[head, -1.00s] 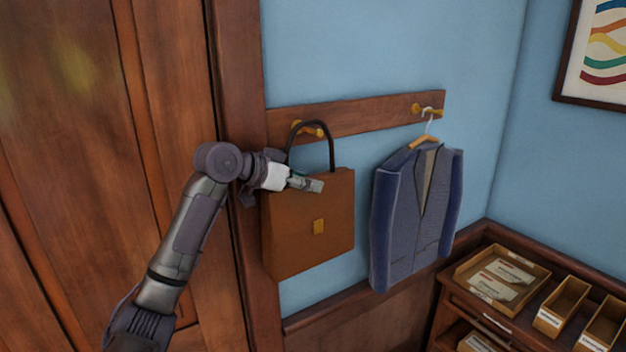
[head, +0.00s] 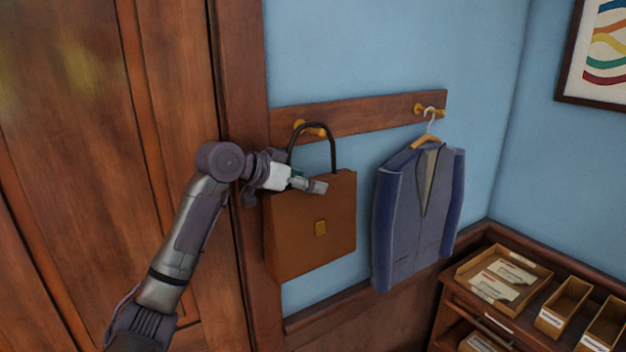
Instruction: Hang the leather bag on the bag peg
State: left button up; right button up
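The brown leather bag (head: 312,245) with a gold clasp is upright against the wall beneath the left brass peg (head: 316,130). Its dark handle (head: 333,150) arches up around the peg, with its top just above it. I cannot tell whether the handle rests on the peg. My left gripper (head: 312,185) is at the bag's top edge, near the left foot of the handle. It covers that foot, and I cannot tell whether its fingers are closed on anything. My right gripper is not in view.
A blue suit jacket (head: 400,215) hangs from the right peg (head: 421,109) of the wooden rail (head: 370,118). A low cabinet with a paper tray (head: 463,276) and small boxes (head: 563,305) stands at lower right. A wooden door and its frame (head: 240,130) are close on the left.

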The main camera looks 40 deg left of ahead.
pick_arm(q)
jog(key=v, duration=0.8)
jog(key=shift+s+r, duration=0.2)
